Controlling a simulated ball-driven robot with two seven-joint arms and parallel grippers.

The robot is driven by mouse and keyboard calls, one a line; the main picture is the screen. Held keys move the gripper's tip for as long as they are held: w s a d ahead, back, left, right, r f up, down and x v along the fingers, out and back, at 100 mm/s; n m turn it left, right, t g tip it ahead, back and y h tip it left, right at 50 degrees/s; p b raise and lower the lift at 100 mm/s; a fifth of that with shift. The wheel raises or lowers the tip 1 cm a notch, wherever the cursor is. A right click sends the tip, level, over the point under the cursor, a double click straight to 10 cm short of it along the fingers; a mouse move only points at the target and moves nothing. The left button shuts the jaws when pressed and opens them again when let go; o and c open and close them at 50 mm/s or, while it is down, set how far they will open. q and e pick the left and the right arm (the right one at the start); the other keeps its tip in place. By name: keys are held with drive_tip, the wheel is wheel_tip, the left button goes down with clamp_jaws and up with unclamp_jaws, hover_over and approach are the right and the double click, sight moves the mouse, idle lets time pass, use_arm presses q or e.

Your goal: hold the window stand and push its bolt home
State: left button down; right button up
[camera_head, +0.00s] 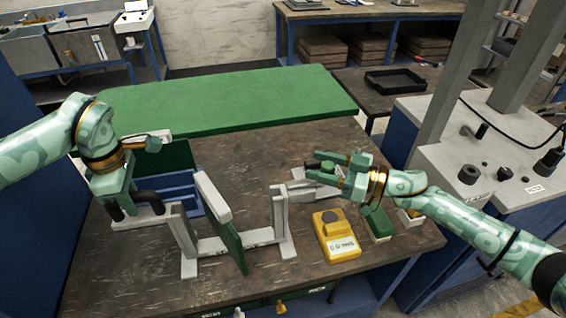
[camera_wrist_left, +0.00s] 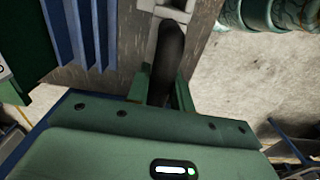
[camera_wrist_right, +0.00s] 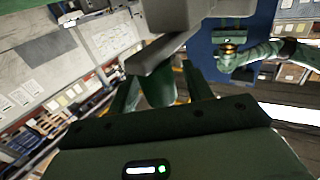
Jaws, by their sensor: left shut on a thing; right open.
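The grey window stand (camera_head: 283,225) stands on the dark workbench, with two uprights joined by a low bar and a green-and-white panel (camera_head: 222,225) tilted between them. A black curved handle (camera_head: 152,199) sticks out at its left. My left gripper (camera_head: 128,208) is shut on this handle, which also shows between the fingers in the left wrist view (camera_wrist_left: 168,55). At the right upright, a grey bolt piece (camera_head: 298,186) carries a green knob (camera_head: 328,167). My right gripper (camera_head: 325,170) is open around the knob, also seen in the right wrist view (camera_wrist_right: 158,88); contact is unclear.
A yellow device (camera_head: 336,236) sits on the bench in front of my right gripper, with a green-and-white block (camera_head: 377,224) beside it. A blue ribbed bin (camera_head: 180,192) stands behind the handle. The bench front centre is fairly clear.

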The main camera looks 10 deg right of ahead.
drive_tip(key=shift+w+a, duration=0.25)
drive_tip(key=shift+a, duration=0.1)
clamp_jaws()
use_arm(q)
drive_tip(key=shift+d, duration=0.1)
use_arm(e)
drive_tip(key=shift+a, duration=2.75)
unclamp_jaws()
